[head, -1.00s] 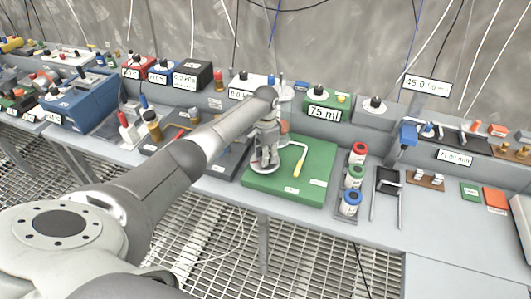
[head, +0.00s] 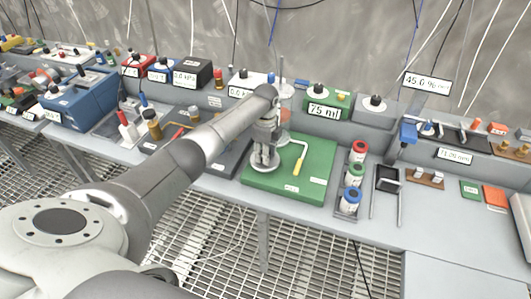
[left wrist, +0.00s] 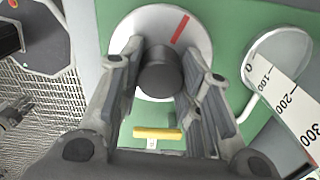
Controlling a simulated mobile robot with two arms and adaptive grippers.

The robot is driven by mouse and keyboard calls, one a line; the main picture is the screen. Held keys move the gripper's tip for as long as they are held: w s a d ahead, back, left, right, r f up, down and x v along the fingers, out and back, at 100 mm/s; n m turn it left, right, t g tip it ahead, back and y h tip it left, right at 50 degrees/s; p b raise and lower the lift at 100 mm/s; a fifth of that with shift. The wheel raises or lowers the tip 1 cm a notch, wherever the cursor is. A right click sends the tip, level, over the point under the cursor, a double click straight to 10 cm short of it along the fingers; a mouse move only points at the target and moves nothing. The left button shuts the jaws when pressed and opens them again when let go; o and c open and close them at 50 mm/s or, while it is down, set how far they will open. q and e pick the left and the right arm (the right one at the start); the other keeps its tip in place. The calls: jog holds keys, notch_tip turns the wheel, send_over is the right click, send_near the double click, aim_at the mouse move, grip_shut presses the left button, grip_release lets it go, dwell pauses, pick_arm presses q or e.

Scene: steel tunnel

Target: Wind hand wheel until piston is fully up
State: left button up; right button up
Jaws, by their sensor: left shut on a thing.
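The hand wheel is a pale disc (left wrist: 198,38) with a red mark at its upper right and a dark central knob (left wrist: 160,76). It lies on the green base plate (head: 318,188). My left gripper (head: 263,162) points down over it; in the left wrist view its fingers (left wrist: 162,88) are shut on the knob, one on each side. The clear cylinder (left wrist: 272,62) with a 0, 100, 200, 300 scale stands to the right of the wheel. The piston's height inside is not clear. My right gripper is not in view.
A pipe with a yellow handle (head: 297,168) sits on the green plate, close to my left gripper. A green display (head: 323,103) behind reads 75 ml. Red, green and blue-topped canisters (head: 350,201) stand right of the plate. Other instruments crowd the bench.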

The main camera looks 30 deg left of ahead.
pick_arm(q)
jog(key=m, duration=0.3)
jog(key=shift+w+r+m, duration=0.1)
jog(key=shift+m, duration=0.3)
jog(key=m+b, duration=0.1)
jog(key=m, duration=0.2)
jog(key=shift+m, duration=0.3)
jog(key=m+b, duration=0.1)
jog(key=m, duration=0.3)
jog(key=shift+m, duration=1)
jog(key=o, duration=1)
notch_tip(320, 180, up, 12)
jog(key=shift+s, duration=0.2)
